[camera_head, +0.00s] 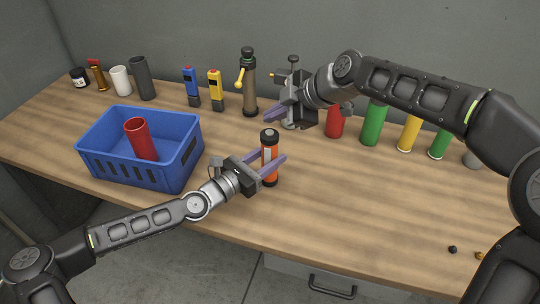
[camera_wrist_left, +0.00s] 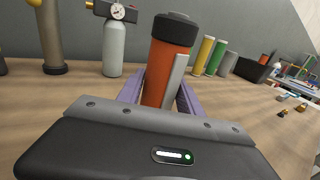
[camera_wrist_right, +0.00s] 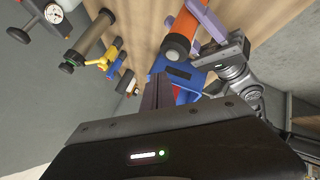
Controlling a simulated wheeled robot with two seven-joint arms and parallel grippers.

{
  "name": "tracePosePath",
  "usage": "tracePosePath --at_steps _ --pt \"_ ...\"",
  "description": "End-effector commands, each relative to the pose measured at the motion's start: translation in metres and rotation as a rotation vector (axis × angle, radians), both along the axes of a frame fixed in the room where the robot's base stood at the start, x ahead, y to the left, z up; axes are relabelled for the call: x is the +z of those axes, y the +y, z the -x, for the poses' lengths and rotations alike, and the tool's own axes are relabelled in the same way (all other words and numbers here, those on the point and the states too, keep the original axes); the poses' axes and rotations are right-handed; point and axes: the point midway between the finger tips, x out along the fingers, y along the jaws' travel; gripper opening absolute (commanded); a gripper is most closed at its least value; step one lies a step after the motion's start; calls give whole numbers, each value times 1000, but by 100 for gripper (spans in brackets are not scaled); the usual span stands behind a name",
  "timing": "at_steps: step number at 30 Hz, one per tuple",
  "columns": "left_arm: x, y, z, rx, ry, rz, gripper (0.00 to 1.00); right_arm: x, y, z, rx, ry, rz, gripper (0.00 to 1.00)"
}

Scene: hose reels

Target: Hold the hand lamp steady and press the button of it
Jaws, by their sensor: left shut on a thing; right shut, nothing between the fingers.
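The hand lamp is an orange cylinder (camera_head: 269,152) with a black cap and black base, upright on the wooden table near the middle. My left gripper (camera_head: 267,162) is shut on it, with a purple finger on either side. In the left wrist view the lamp (camera_wrist_left: 168,62) stands between the fingers, with a pale grey strip on its near side. My right gripper (camera_head: 275,113) is shut and empty, behind and above the lamp. In the right wrist view the lamp (camera_wrist_right: 186,30) shows its dark end beyond the shut fingers (camera_wrist_right: 157,92). I cannot make out the button.
A blue crate (camera_head: 135,175) holding a red tube (camera_head: 140,140) stands left of the lamp. A blue (camera_head: 191,86) and a yellow tool (camera_head: 215,88), a pump (camera_head: 249,85) and several coloured cylinders line the back.

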Motion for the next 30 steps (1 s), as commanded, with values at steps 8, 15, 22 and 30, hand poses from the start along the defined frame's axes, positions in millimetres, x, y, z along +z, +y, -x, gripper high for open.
tracePosePath --at_steps 8,15,22,30 --pt "0 0 0 0 0 0 0 32 1 0 -1 -2 -1 0" --pt "0 0 0 0 0 0 0 44 0 0 0 0 0 0" --pt "0 0 0 0 0 0 45 44 0 0 0 0 0 0" --pt "0 0 0 0 0 0 67 44 0 0 0 0 0 0"
